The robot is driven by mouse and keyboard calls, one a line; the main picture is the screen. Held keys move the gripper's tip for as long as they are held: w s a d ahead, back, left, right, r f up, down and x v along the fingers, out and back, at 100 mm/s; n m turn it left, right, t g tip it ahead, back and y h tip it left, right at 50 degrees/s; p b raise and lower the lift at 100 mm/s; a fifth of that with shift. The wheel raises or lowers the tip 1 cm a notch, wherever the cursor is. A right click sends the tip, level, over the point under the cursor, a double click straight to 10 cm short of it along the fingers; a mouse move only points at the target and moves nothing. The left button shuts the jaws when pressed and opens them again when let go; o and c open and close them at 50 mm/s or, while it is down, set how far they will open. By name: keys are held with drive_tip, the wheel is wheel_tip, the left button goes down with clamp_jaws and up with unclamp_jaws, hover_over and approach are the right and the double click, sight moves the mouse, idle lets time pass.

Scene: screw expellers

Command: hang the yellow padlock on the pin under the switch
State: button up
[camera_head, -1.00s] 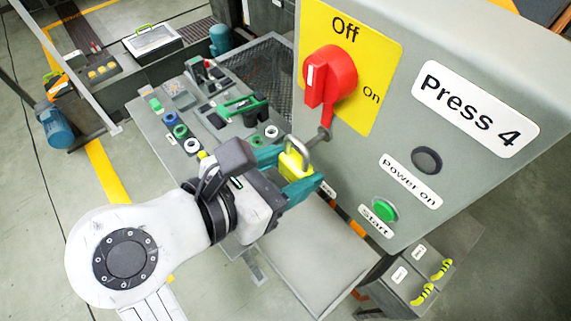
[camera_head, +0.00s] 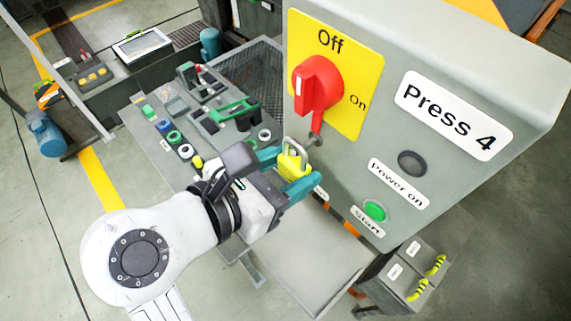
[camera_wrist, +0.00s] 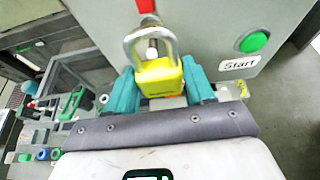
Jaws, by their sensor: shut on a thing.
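The yellow padlock (camera_head: 291,166) is upright between the teal fingers of my gripper (camera_head: 286,173), which is shut on its body. Its grey shackle (camera_head: 296,146) is closed and points up. The grey pin (camera_head: 316,137) sticks out of the cabinet just below the red switch (camera_head: 318,84), which is at Off. The shackle is close beside the pin's end. In the wrist view the padlock (camera_wrist: 158,78) is between the fingers, and the shackle (camera_wrist: 130,47) overlaps the pin (camera_wrist: 150,20). I cannot tell whether the pin passes through the loop.
The grey Press 4 cabinet (camera_head: 440,60) fills the right side, with a green start button (camera_head: 375,211) low on its face. A grey box (camera_head: 398,275) stands at the lower right.

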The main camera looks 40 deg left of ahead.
drive_tip(key=shift+w+d+p, duration=0.15)
drive_tip(key=shift+w+p, duration=0.85)
drive_tip(key=shift+p, duration=0.05)
idle(0.4)
drive_tip(key=shift+w+f, duration=0.1)
drive_tip(key=shift+f, duration=0.15)
